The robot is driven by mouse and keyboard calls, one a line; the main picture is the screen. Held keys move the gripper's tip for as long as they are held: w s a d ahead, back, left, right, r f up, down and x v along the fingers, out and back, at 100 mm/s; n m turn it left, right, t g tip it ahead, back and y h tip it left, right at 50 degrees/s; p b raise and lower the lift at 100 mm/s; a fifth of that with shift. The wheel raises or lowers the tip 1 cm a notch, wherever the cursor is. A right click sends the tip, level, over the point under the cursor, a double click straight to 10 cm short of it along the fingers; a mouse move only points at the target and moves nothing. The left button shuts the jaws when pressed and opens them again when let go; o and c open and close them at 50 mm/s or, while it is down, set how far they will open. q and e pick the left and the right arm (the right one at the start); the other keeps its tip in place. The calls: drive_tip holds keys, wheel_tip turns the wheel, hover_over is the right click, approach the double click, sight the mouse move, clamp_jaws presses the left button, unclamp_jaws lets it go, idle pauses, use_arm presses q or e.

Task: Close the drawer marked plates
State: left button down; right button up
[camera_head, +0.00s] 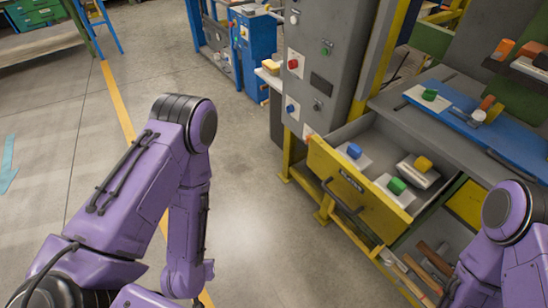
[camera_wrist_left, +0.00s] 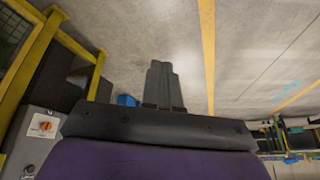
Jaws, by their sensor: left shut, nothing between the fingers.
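The drawer with a yellow front (camera_head: 374,211) is pulled out of the grey bench at the right of the head view. A small dark label sits on its front, its lettering too small to read surely. A dark bar handle (camera_head: 343,199) is on the front. Inside lie light plates with a blue, a green and a yellow knob. My left gripper (camera_wrist_left: 160,70) shows in the wrist view with its fingers shut and empty, over the floor. In the head view my left arm hangs left of the drawer, clear of it. My right gripper is not seen; its arm is right of the drawer.
A grey cabinet (camera_head: 318,65) with coloured buttons stands just behind the drawer. A blue tray (camera_head: 470,115) with small parts lies on the bench top. Wooden-handled tools (camera_head: 430,262) lie on a shelf below. Open floor (camera_head: 255,215) lies between my left arm and the drawer.

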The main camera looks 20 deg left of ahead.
use_arm(q)
drive_tip(key=w+d+m+t+h+b, duration=0.35)
drive_tip(key=w+m+t+b, duration=0.35)
drive_tip(key=w, duration=0.6)
drive_tip(key=m+t+h+b, duration=0.3)
drive_tip(key=m+h+b, duration=0.55)
drive_tip(key=m, duration=1.45)
approach(312, 157)
drive_tip(key=shift+h, duration=0.6)
drive_tip(key=p+x, duration=0.4)
drive_tip(key=x, duration=0.1)
drive_tip(key=shift+w+a+f, duration=0.15)
drive_tip(key=shift+w+f, duration=0.15)
drive_tip(key=shift+w, duration=0.05)
drive_tip(key=shift+w+d, duration=0.4)
drive_tip(key=shift+w, duration=0.2)
